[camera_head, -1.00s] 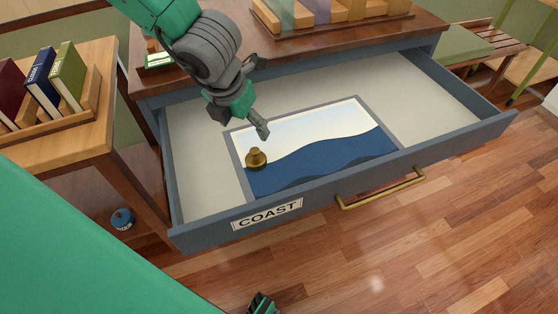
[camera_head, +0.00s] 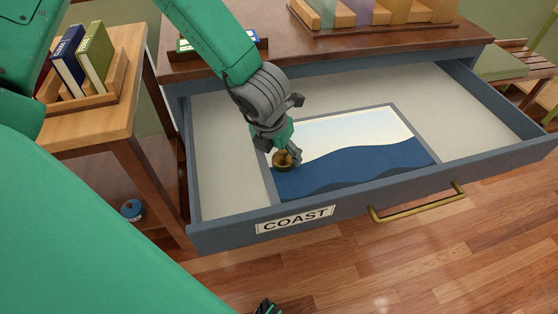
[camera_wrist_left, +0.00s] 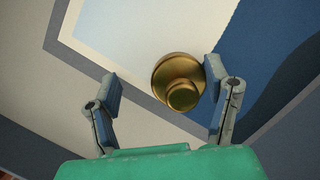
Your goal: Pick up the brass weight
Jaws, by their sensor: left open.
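The brass weight (camera_head: 281,162) is a small round knobbed piece. It sits on the blue and cream coast picture (camera_head: 370,160) in the open drawer, near the picture's left edge. My left gripper (camera_head: 287,155) is open right at the weight and partly covers it in the head view. In the left wrist view the weight (camera_wrist_left: 180,82) shows between the two spread fingers of my left gripper (camera_wrist_left: 164,83), close to the right finger and well apart from the left one. I cannot tell if the right finger touches it. My right gripper cannot be made out clearly.
The drawer front (camera_head: 350,212) has a COAST label (camera_head: 295,219) and a brass handle (camera_head: 418,203). The cabinet top (camera_head: 390,45) overhangs the drawer's back. A side table (camera_head: 105,110) with books in a rack stands left. The drawer floor right of the picture is clear.

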